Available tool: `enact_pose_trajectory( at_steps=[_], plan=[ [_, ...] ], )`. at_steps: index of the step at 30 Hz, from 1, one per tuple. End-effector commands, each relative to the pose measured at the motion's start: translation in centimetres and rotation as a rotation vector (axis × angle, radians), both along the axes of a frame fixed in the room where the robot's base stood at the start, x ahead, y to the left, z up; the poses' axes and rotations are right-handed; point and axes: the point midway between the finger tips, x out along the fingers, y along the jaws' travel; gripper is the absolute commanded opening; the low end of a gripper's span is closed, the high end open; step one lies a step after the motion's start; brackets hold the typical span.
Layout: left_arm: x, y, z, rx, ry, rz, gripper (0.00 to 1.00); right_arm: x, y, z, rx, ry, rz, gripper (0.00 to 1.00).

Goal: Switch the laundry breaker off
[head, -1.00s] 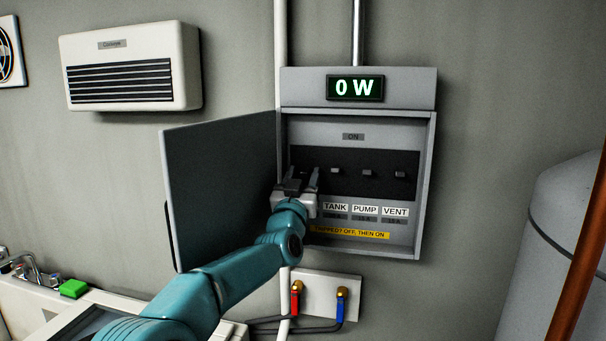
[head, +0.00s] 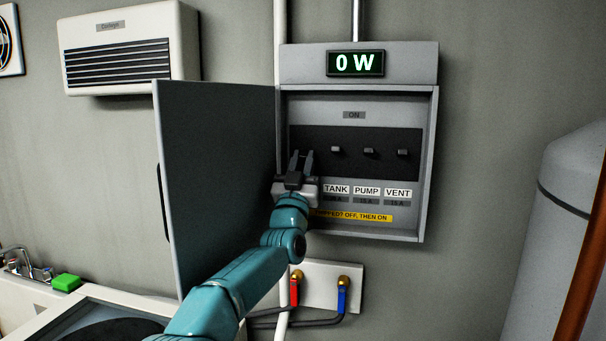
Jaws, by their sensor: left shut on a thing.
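The grey breaker panel (head: 427,165) is on the wall with its door (head: 215,190) swung open to the left. Its black strip carries small grey levers, with the TANK lever (head: 337,150), PUMP lever (head: 369,152) and VENT lever (head: 403,153) showing above their white labels. An ON plate (head: 354,115) sits above the strip. My left gripper (head: 301,156) is at the strip's left end, left of the TANK lever, shut on the leftmost breaker lever. Its fingers and body hide that lever and its label, so I cannot read it. My right gripper is out of view.
The display (head: 355,63) above the panel reads 0 W. A yellow strip (head: 360,217) mentions tripped breakers. Red (head: 295,290) and blue (head: 342,293) valves are below. A grey tank (head: 560,230) stands right. The open door borders my arm's left side.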

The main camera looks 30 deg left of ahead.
Motion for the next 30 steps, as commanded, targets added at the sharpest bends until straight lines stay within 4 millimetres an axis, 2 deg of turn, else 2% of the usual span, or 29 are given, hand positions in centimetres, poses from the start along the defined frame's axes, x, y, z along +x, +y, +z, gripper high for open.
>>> enact_pose_trajectory(
  at_steps=[8, 9, 11, 22, 26, 30],
  plan=[
    [0.0, 0.0, 0.1, 0.002, -0.004, -0.001, 0.0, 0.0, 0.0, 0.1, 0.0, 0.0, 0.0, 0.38],
    [0.0, 0.0, 0.1, 0.002, -0.004, -0.001, 0.3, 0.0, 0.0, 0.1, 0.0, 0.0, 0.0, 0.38],
    [0.0, 0.0, 0.1, 0.002, -0.004, -0.001, 0.49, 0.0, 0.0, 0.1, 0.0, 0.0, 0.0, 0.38],
    [-0.2, -0.1, -0.4, 0.001, -0.002, -0.001, 0.49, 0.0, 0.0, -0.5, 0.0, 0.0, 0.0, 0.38],
    [-1.3, -0.3, -1.6, 0.001, -0.002, -0.001, 0.49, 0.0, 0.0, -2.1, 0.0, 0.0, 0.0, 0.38],
    [-3.4, -0.9, -3.5, 0.001, -0.002, -0.001, 0.49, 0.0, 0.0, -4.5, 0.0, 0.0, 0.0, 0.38]
  ],
)
